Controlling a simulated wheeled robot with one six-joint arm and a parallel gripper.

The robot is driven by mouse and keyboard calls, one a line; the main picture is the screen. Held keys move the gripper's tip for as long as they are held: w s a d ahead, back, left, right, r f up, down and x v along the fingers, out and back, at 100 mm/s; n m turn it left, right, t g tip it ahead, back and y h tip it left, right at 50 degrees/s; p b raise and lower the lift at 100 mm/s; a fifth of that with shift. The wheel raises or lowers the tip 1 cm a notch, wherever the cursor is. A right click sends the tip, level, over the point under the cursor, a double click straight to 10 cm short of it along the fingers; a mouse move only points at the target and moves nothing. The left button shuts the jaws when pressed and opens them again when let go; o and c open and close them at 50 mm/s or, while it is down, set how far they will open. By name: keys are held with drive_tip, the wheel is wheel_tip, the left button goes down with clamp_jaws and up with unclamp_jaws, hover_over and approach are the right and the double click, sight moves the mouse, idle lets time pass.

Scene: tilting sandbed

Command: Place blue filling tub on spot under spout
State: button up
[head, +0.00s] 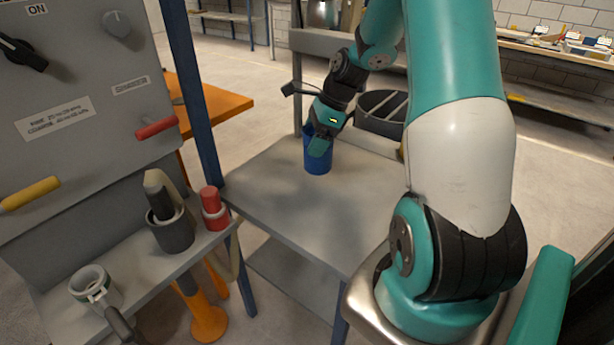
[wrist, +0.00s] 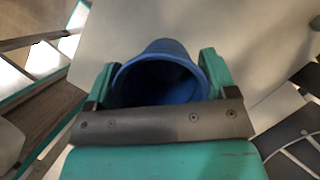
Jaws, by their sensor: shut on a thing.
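The blue filling tub (head: 317,160) is at the far end of the grey table in the head view. My gripper (head: 320,146) is shut on it, with a finger at its upper side. In the wrist view the tub (wrist: 163,62) sits between the two green fingers of my gripper (wrist: 160,78), its open mouth facing the camera. I cannot tell whether the tub's base touches the table.
The grey table (head: 270,205) is clear in front of the tub. A white cup with a green band (head: 95,288) is at the front left. A dark round basket (head: 382,113) lies behind my gripper.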

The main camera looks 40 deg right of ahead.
sight(315, 167)
wheel_tip(315, 167, down, 8)
drive_tip(key=shift+s+d+f, duration=0.1)
drive_tip(key=shift+f, duration=0.1)
idle(0.3)
drive_tip(key=o, duration=0.9)
drive_tip(key=shift+c, duration=0.2)
drive_tip(key=v, duration=1.2)
drive_tip(key=shift+s, duration=0.1)
